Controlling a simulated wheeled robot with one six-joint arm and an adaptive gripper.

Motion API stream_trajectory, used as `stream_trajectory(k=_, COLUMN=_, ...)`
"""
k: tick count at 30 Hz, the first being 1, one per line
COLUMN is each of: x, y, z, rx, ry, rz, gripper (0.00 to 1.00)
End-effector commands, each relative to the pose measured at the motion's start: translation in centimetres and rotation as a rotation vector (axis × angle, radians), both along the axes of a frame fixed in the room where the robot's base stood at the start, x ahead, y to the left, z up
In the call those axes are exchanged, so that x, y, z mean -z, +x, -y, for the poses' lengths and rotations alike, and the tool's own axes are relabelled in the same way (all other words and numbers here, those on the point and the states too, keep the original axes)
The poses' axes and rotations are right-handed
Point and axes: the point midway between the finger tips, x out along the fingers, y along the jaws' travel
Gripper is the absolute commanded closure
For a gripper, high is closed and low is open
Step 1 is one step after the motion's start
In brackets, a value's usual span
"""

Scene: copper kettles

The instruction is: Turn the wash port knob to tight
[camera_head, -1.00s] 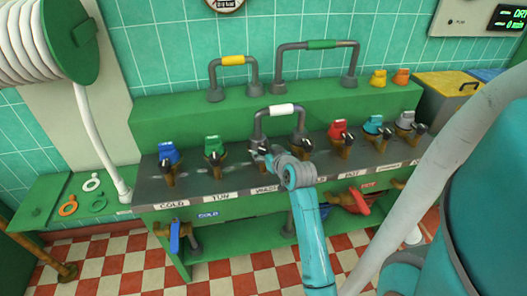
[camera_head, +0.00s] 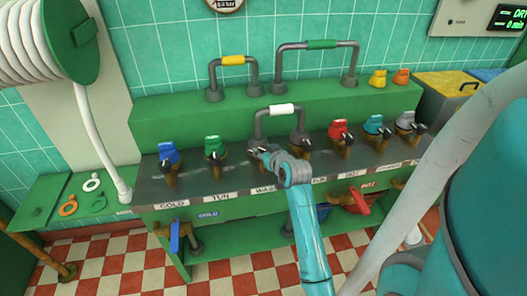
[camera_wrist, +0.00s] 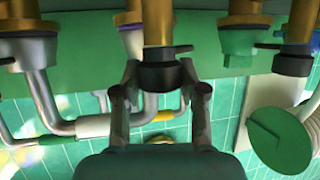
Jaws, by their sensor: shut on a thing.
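The wash port knob (camera_wrist: 158,76) is a black collar on a brass port (camera_wrist: 157,25), in the middle of the wrist view. My gripper (camera_wrist: 160,88) has one finger on each side of the knob and is shut on it. In the head view my gripper (camera_head: 262,151) is at the port behind the WASH label (camera_head: 265,190). It hides most of that port and knob there. I cannot read any tight mark.
Neighbouring ports with black knobs stand close by, with a blue cap (camera_head: 168,152), a green cap (camera_head: 213,144) and a red cap (camera_head: 338,129). A white-gripped pipe (camera_head: 282,110) arches just behind my gripper. Loose rings (camera_head: 92,182) lie on the left shelf.

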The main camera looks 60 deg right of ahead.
Motion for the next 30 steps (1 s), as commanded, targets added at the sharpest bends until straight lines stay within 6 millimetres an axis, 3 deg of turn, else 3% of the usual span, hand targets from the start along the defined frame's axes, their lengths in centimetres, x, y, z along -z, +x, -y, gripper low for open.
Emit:
stream_trajectory(k=11, x=-0.06, y=0.2, z=-0.21, rx=0.145, ry=-0.003, rz=-0.001, gripper=0.93)
stream_trajectory(k=30, x=-0.1, y=0.43, z=-0.25, rx=0.648, ry=-0.002, rz=0.001, gripper=0.93)
